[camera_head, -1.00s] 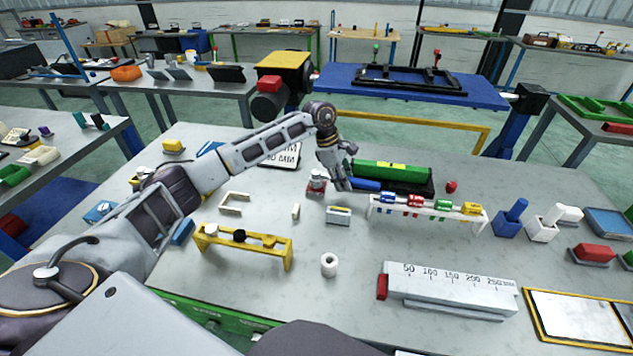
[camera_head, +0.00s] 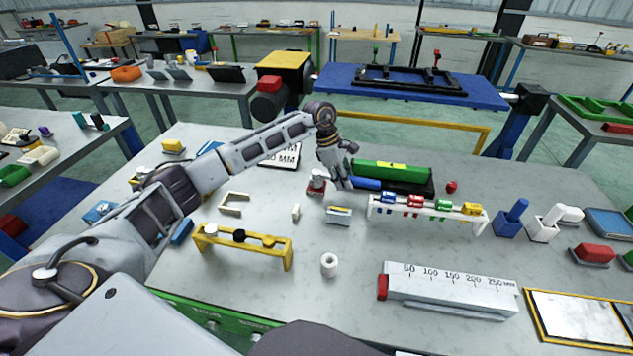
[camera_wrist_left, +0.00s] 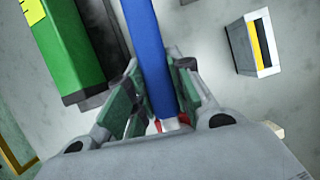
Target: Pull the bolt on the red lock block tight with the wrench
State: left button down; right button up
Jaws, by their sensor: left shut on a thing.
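The red lock block (camera_head: 315,190) with a silvery bolt on top stands on the bench, just left of my left gripper (camera_head: 340,181) in the head view. My left gripper is low over the bench and shut on a blue bar, which I take to be the wrench handle (camera_head: 366,184). In the left wrist view the blue handle (camera_wrist_left: 147,55) runs between the fingers (camera_wrist_left: 152,100). A bit of red and a pale end show at its lower end. The wrench's head is hidden, so I cannot tell whether it sits on the bolt. My right gripper is out of view.
A green block with a yellow label (camera_head: 392,171) lies close beside the blue handle. A white rack of coloured pieces (camera_head: 425,215) and a small grey block with a yellow strip (camera_head: 338,216) stand nearby. A yellow stand (camera_head: 243,247) and white ring (camera_head: 329,264) are nearer the front.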

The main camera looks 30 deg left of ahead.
pick_arm(q)
jog(key=shift+r, duration=0.2)
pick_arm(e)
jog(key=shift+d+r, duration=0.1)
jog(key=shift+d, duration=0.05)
pick_arm(q)
jog(key=shift+r+p, duration=0.35)
jog(key=shift+r, duration=0.25)
jog(key=shift+r+p, duration=0.4)
jog(key=shift+r, duration=0.5)
jog(key=shift+r+p, duration=0.55)
jog(key=shift+r, duration=0.8)
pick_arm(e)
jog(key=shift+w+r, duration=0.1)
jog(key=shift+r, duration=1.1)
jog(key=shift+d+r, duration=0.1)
